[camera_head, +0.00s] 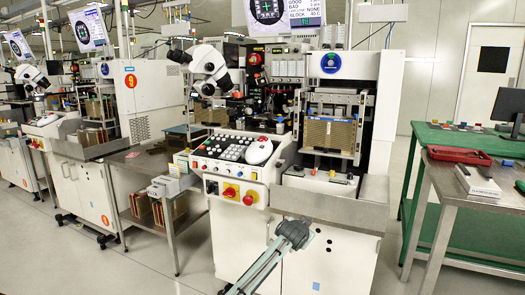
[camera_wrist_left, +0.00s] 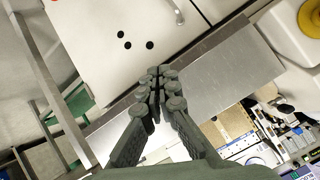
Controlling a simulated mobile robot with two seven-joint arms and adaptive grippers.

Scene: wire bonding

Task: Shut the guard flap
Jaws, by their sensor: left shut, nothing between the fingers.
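The wire bonding machine (camera_head: 340,240) stands in the middle of the head view, with a white cabinet front. I cannot make out for certain which part is the guard flap. My left gripper (camera_head: 294,232) is in front of the cabinet, just below the steel front ledge (camera_head: 335,207). In the left wrist view its fingers (camera_wrist_left: 160,88) are shut together with nothing between them. The steel ledge (camera_wrist_left: 225,75) lies beyond and beside the fingertips there, and I cannot tell whether they touch. My right gripper is in neither view.
The control panel (camera_head: 232,147) with coloured buttons and a white mouse sits left of the ledge. A brown stack of strips (camera_head: 330,133) sits in the machine's frame. A steel table (camera_head: 450,185) with a red tray (camera_head: 460,155) stands at right. Floor shows between table and machine.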

